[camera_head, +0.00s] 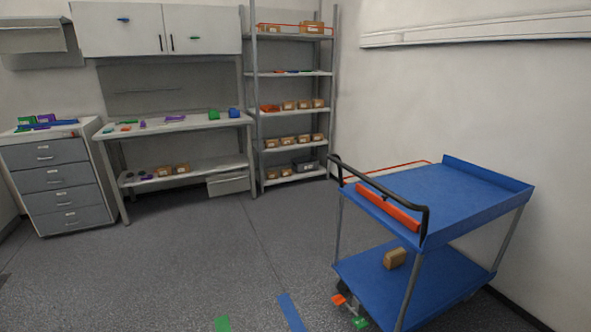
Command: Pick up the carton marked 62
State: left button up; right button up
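Several small brown cartons are in view, but they are too small for me to read a number, so I cannot tell which is marked 62. One carton (395,258) sits on the lower deck of the blue cart (455,185). Two more cartons (173,170) are on the lower shelf of the workbench (190,124). Neither of my grippers shows in the head view.
A drawer cabinet (56,179) stands at the left with coloured items on top. A grey box (228,183) is under the workbench. The grey floor (190,255) in the middle is open, with green (222,323) and blue (291,312) patches near the front.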

aim_at(286, 105)
jog(key=i+j+u, duration=0.15)
jog(key=i, duration=0.5)
jog(key=i+u, duration=0.15)
jog(key=i, duration=0.5)
jog(key=i+u, duration=0.15)
jog(key=i, duration=0.5)
jog(key=i+l+u, duration=0.15)
jog(key=i, duration=0.5)
jog(key=i+l+u, duration=0.15)
jog(key=i, duration=0.5)
jog(key=i+l+z, duration=0.15)
jog(key=i+z, duration=0.25)
jog(key=i, duration=0.35)
jog(key=i+z, duration=0.4)
jog(key=i, duration=0.3)
jog(key=i+l+z, duration=0.15)
jog(key=i+l, duration=0.7)
